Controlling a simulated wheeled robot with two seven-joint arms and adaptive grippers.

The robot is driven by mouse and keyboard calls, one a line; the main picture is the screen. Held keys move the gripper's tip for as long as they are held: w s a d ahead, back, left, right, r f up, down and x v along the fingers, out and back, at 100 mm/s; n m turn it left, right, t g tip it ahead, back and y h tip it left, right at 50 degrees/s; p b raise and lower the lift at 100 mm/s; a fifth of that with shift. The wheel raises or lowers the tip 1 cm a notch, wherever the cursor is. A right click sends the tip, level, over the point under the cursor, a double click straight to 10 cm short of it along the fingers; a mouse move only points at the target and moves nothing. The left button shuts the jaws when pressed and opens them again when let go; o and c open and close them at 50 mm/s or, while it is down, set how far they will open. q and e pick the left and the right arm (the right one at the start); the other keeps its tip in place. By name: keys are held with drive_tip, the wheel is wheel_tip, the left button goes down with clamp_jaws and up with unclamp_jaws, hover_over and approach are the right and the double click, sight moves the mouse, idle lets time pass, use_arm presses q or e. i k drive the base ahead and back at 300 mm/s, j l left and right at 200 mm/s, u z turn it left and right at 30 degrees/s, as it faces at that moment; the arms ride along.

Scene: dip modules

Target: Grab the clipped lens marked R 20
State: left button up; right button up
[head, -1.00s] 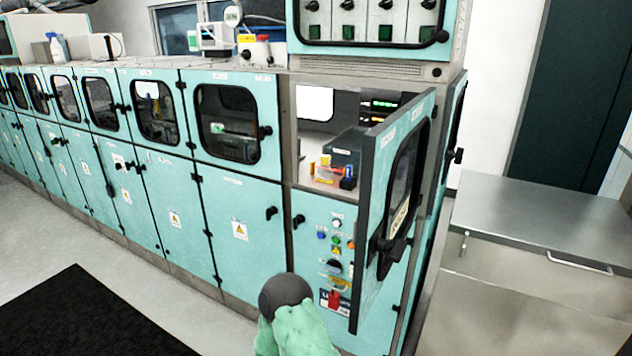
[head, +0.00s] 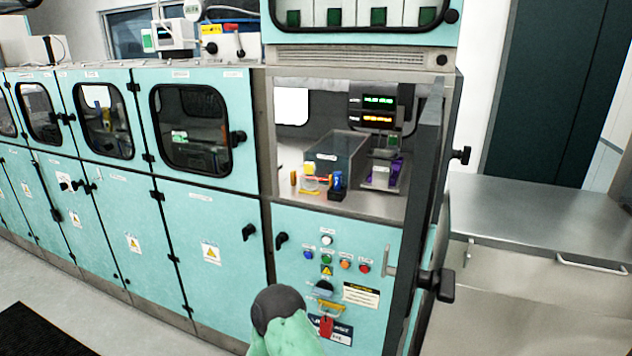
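No lens marked R 20 can be made out; the small items are too small to read. They lie in an open cabinet bay (head: 290,205). A blue item on a black base (head: 338,189) stands at the front of a grey box (head: 338,150). Yellow and red pieces (head: 310,172) are just left of it. Purple pieces (head: 380,174) stand on the right of the bay, near a green piece (head: 393,144). Neither of my grippers is in view.
The bay's door (head: 425,190) stands open on the right, seen nearly edge-on. Two lit displays (head: 377,109) are at the back of the bay. Below is a panel of buttons (head: 327,258). A steel counter (head: 540,225) is to the right. A dark mat (head: 35,335) lies on the floor.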

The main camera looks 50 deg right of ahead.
sight(309, 182)
drive_tip(key=i+l+z, duration=0.1)
drive_tip(key=i+z, duration=0.25)
drive_tip(key=i, duration=0.15)
drive_tip(key=i+z, duration=0.4)
drive_tip(key=i+j, duration=0.05)
drive_tip(key=i, duration=0.05)
